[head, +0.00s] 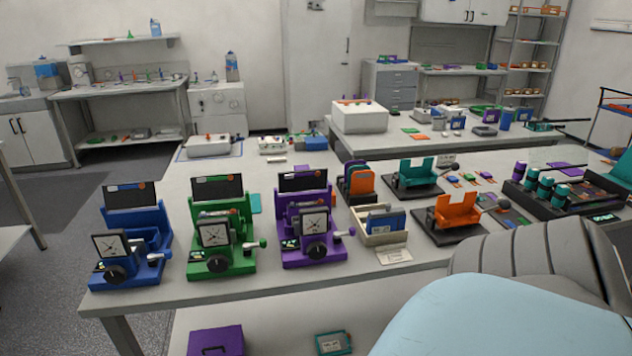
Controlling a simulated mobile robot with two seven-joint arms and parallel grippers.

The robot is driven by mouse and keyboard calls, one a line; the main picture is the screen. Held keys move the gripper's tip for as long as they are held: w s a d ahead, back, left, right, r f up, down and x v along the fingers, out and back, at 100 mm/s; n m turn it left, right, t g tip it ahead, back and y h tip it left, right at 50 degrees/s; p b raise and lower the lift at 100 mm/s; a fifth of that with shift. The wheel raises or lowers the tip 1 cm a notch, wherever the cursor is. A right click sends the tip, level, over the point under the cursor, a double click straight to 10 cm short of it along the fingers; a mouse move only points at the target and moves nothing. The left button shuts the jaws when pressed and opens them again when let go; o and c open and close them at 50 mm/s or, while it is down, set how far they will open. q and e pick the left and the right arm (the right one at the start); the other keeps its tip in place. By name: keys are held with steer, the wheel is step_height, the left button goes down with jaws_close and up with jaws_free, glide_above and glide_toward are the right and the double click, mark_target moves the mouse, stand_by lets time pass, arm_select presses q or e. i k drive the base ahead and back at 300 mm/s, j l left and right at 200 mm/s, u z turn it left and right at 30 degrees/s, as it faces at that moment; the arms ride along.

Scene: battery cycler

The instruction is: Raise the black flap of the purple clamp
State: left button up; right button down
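The purple clamp (329,253) stands near the front edge of the table, to the right of two similar clamps. The dial hides part of the middle of the clamp. Neither of my grippers shows in the head view.
A green clamp (222,264) and a blue clamp (125,275) stand to the left. A beige bin (368,239), an orange holder (455,212) and a teal holder (418,172) stand to the right. A large grey and pale blue shape covers the lower right.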

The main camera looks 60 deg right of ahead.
mark_target(303, 178)
steer(key=i+l+z, duration=0.15)
steer(key=i+z, duration=0.2)
steer(key=i+l+z, duration=0.1)
steer(key=i+z, duration=0.65)
steer(key=k, duration=0.1)
